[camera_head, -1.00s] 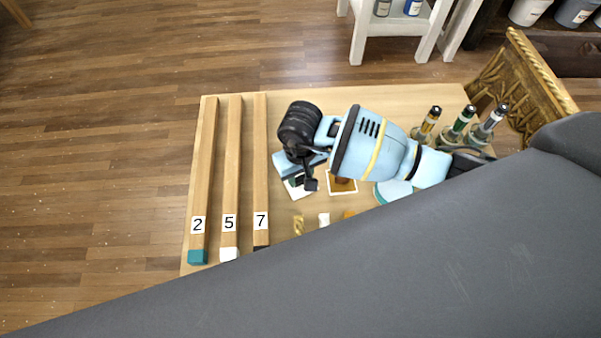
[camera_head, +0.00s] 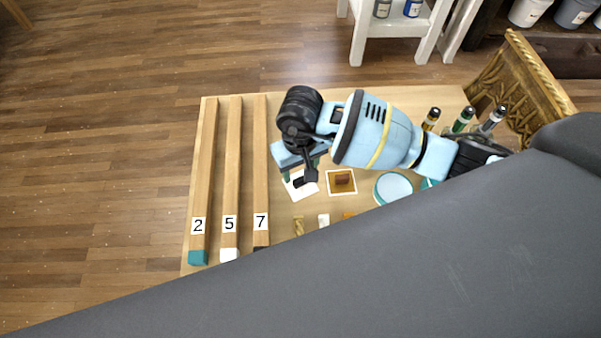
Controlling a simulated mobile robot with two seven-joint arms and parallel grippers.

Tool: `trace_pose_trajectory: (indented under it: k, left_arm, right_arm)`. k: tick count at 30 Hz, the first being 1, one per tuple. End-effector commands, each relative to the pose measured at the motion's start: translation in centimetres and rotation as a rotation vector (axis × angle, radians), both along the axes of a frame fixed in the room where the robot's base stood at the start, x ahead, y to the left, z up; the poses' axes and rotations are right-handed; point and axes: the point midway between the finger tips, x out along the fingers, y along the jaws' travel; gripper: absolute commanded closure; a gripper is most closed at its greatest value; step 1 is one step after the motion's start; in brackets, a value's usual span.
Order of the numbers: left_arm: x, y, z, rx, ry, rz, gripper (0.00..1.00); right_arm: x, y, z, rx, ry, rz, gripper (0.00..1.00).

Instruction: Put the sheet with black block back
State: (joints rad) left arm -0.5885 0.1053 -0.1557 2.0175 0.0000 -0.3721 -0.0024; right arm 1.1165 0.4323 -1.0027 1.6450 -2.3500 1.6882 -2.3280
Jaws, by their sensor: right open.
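My right gripper (camera_head: 301,168) is above a white sheet (camera_head: 297,191) near the middle of the board. It is open. The wrist and a black part of my arm cover much of that sheet, so I cannot tell whether a black block is on it. To its right lies a second pale-edged sheet (camera_head: 330,190) with a brown block (camera_head: 343,179) on it. My left gripper is not in view.
Three wooden bars labelled 2 (camera_head: 203,170), 5 (camera_head: 233,165) and 7 (camera_head: 261,165) lie along the left of the wooden board (camera_head: 281,221). A round teal-rimmed dish (camera_head: 393,187) and several bottles (camera_head: 463,119) stand right. A large grey body part hides the front.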

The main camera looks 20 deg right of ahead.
Motion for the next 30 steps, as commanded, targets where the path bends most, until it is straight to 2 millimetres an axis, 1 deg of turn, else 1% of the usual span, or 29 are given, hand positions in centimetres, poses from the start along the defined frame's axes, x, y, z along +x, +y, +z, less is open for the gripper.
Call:
trace_pose_trajectory:
  k: [1, 6, 9, 12, 18, 30]
  left_arm:
    - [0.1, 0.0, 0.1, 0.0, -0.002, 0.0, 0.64]
    - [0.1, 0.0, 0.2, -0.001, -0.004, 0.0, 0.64]
    - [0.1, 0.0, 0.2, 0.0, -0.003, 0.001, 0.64]
    - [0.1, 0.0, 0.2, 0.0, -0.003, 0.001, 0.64]
    - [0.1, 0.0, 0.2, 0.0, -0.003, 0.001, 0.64]
    - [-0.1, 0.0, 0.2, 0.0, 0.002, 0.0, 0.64]
  right_arm:
    - [0.2, -0.1, 1.3, 0.001, -0.006, 0.0, 0.47]
    - [0.1, 0.0, 4.6, 0.001, -0.005, 0.001, 0.47]
    - [0.1, -0.1, 6.0, -0.001, -0.003, 0.0, 0.47]
    - [0.0, 0.0, 7.1, -0.001, -0.001, 0.0, 0.47]
    - [0.0, 0.0, 7.9, -0.001, 0.0, -0.001, 0.47]
    - [0.0, 0.0, 7.9, -0.001, 0.001, -0.001, 0.47]
